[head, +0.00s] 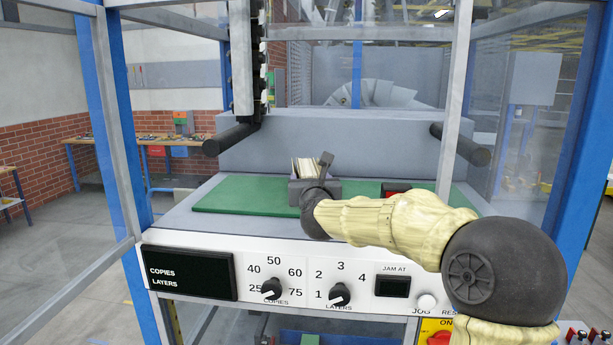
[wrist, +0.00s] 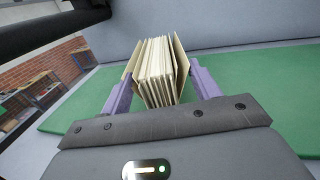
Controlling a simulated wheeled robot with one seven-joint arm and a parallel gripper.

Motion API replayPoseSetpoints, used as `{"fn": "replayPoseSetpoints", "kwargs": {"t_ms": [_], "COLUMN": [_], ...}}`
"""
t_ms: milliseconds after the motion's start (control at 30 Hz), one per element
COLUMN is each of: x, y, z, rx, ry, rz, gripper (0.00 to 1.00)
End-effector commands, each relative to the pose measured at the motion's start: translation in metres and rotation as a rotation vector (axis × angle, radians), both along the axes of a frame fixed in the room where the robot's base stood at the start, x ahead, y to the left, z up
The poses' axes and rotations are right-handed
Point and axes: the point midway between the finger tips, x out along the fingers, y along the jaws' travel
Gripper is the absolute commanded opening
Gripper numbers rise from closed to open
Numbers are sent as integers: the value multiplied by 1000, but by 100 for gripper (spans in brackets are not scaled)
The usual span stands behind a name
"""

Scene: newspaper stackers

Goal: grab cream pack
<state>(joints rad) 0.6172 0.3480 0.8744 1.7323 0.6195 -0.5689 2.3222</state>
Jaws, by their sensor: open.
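The cream pack (wrist: 155,68) is a bundle of several thin cream sheets or cards. It stands upright on the green mat in the wrist view, and its top edges show in the head view (head: 307,168). My gripper (wrist: 163,88) is open, with one purple finger on each side of the pack. The pack lies between the fingers; I cannot tell whether either finger touches it. In the head view my gripper and wrist (head: 318,190) hide the pack's lower part.
The green mat (head: 235,195) lies on a grey machine bed, with free room left of the pack. A grey wall stands behind. Dark rollers (head: 231,138) stick out above at left and right (head: 460,146). A control panel (head: 210,272) with knobs runs along the front. Blue posts frame the sides.

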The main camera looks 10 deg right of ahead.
Motion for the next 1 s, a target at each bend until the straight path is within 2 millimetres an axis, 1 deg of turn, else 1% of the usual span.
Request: {"fn": "replayPoseSetpoints", "kwargs": {"t_ms": [67, 367, 467, 767, 900, 1000], "x": [3, 3, 7, 34, 49, 54], "y": [0, 0, 0, 1, 0, -4], "z": [0, 0, 1, 5, 4, 2], "rx": [-1, -1, 0, 1, 2, 0], "ry": [0, 0, 2, 3, 2, 1], "rz": [0, 0, 0, 2, 2, -2], "gripper": [62, 62, 62, 62, 62, 62]}}
